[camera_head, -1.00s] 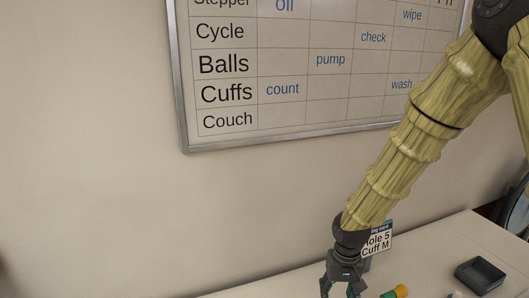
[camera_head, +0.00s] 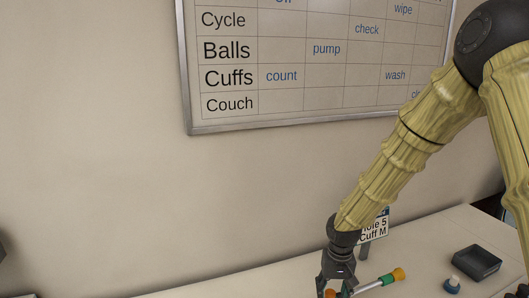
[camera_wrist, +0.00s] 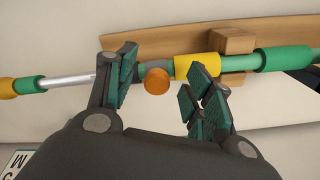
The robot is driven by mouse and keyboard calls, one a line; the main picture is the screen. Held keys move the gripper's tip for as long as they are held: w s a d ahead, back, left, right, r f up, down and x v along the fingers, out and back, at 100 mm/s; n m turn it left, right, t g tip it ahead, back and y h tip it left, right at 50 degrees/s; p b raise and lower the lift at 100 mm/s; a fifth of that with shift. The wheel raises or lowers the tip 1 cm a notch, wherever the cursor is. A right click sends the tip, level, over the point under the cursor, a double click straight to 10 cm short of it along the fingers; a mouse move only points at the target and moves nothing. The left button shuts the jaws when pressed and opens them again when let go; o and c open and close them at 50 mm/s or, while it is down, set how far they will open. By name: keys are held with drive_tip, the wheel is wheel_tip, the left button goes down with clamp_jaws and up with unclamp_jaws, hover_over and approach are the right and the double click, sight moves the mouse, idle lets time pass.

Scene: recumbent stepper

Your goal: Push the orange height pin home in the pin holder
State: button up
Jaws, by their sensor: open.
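My gripper (camera_head: 335,288) is open, low over the table at the bottom of the head view. The orange height pin shows as a round orange knob (camera_wrist: 157,81) between the two spread fingers in the wrist view, nearer the left finger. A bit of orange (camera_head: 330,293) also shows between the fingers in the head view. Behind the knob lies a bar with green and yellow sleeves (camera_wrist: 285,58) and a bare metal part. I cannot tell how deep the pin sits, and the pin holder cannot be made out clearly.
A wooden strip with a block (camera_wrist: 232,42) lies along the bar. A card on a stand (camera_head: 374,230) is just behind my gripper. A whiteboard hangs on the wall.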

sight(331, 292)
drive_tip(key=shift+c, duration=1)
drive_tip(key=shift+w+f, duration=0.35)
drive_tip(key=shift+w, duration=0.2)
drive_tip(key=shift+w+f, duration=0.35)
drive_tip(key=shift+w, duration=0.2)
drive_tip(key=c, duration=0.7)
drive_tip(key=shift+w, duration=0.15)
clamp_jaws()
drive_tip(key=shift+s+r, duration=0.35)
drive_tip(key=shift+s, duration=0.2)
drive_tip(key=shift+w+p, duration=0.3)
drive_tip(key=shift+r, duration=0.25)
drive_tip(key=shift+s+r+p, duration=0.2)
drive_tip(key=shift+r+p, duration=0.25)
drive_tip(key=shift+r, duration=0.1)
drive_tip(key=shift+w+r+p, duration=0.1)
drive_tip(key=shift+r+p, duration=0.3)
drive_tip(key=shift+r, duration=0.05)
drive_tip(key=shift+r+p, duration=0.8)
drive_tip(key=shift+r, duration=0.3)
